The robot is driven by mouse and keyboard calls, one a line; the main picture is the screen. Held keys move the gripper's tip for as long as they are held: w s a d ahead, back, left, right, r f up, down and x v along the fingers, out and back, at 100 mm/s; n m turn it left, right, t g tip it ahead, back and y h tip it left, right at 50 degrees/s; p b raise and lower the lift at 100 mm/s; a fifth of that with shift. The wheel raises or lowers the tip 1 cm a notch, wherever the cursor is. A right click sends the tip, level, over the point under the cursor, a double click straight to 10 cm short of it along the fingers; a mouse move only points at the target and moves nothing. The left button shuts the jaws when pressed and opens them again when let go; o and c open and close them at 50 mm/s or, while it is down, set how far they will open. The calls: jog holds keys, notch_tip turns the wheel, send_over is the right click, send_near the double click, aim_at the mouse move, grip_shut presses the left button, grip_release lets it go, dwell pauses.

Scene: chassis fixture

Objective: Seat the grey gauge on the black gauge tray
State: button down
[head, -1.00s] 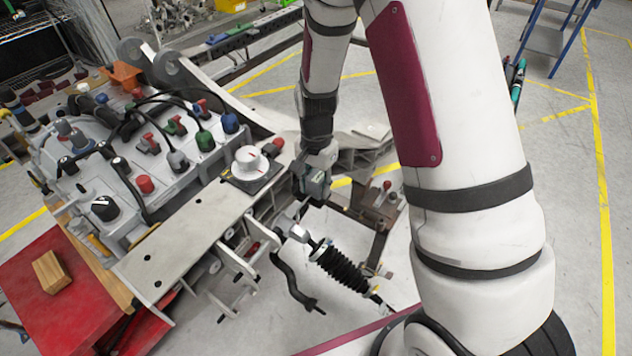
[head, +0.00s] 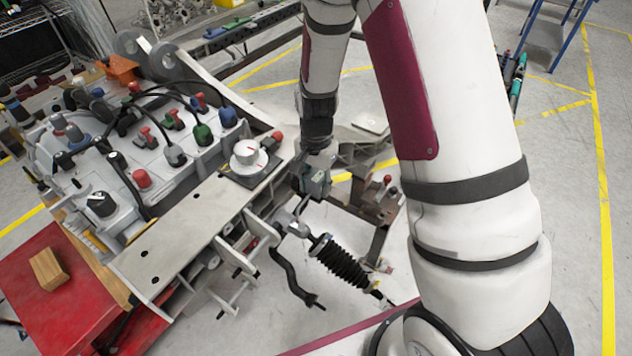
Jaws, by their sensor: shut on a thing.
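My gripper (head: 314,165) hangs below my dark wrist, just off the right edge of the fixture's pale plate. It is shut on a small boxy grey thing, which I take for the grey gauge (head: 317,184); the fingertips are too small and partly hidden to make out. A dark square plate, likely the black gauge tray (head: 236,176), lies on the pale plate left of my gripper. A white round dial piece with a red mark (head: 248,156) stands on it. My gripper and the held thing are apart from this plate.
Left of the pale plate (head: 170,238) stand several coloured connectors and cables (head: 150,150). A red knob (head: 277,136) is close to my gripper. A black bellows strut (head: 343,266) lies below it. A wooden block (head: 48,269) rests on a red surface at left.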

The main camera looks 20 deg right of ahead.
jog(key=shift+f, duration=0.1)
jog(key=c, duration=1)
grip_release()
jog(key=shift+r+p, duration=2)
jog(key=shift+r, duration=1.55)
